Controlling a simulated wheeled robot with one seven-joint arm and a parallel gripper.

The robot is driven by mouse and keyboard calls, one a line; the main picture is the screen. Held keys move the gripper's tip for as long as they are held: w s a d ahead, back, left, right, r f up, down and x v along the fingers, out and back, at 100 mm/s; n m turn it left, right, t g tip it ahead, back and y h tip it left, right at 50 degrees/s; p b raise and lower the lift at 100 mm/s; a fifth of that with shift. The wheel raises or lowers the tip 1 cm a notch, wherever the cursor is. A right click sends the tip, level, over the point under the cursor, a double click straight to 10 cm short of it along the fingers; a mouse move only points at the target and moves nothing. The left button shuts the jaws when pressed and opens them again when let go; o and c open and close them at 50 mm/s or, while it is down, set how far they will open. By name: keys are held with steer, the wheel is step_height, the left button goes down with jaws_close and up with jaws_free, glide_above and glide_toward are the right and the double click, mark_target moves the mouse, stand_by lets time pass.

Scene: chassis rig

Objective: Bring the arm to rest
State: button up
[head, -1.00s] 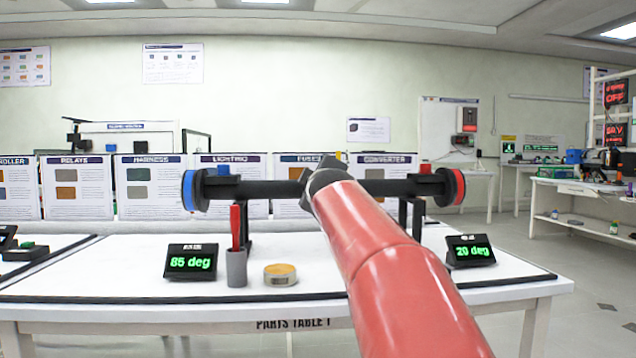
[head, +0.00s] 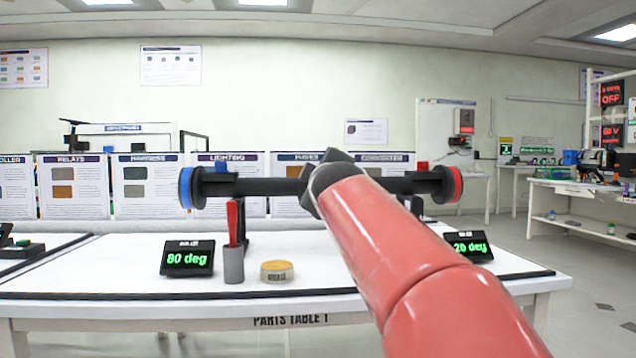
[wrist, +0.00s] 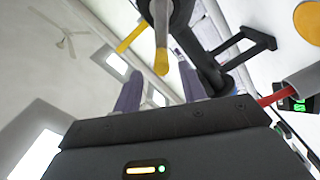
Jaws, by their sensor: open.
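My red arm reaches up from the lower right in the head view and ends in a dark wrist in front of the black bar. The jaws are hidden there. In the wrist view my gripper (wrist: 160,90) shows two purple-grey fingers standing apart, with nothing seen held between them. A dark rounded part with a yellow tip (wrist: 161,68) shows just beyond the fingers; I cannot tell whether they touch. The black bar (head: 255,188) lies level on stands, with a blue left end (head: 186,189) and a red right end (head: 457,185).
Parts table (head: 120,282) carries a left display (head: 187,258) reading 80 deg, a right display (head: 472,246) reading 20 deg, partly behind my arm, a grey cup (head: 233,265) with a red-handled tool (head: 233,222), and a round yellow-topped tin (head: 276,271). Poster panels (head: 75,186) stand behind.

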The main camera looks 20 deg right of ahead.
steer(key=shift+s+a, duration=0.15)
steer(key=shift+s, duration=0.4)
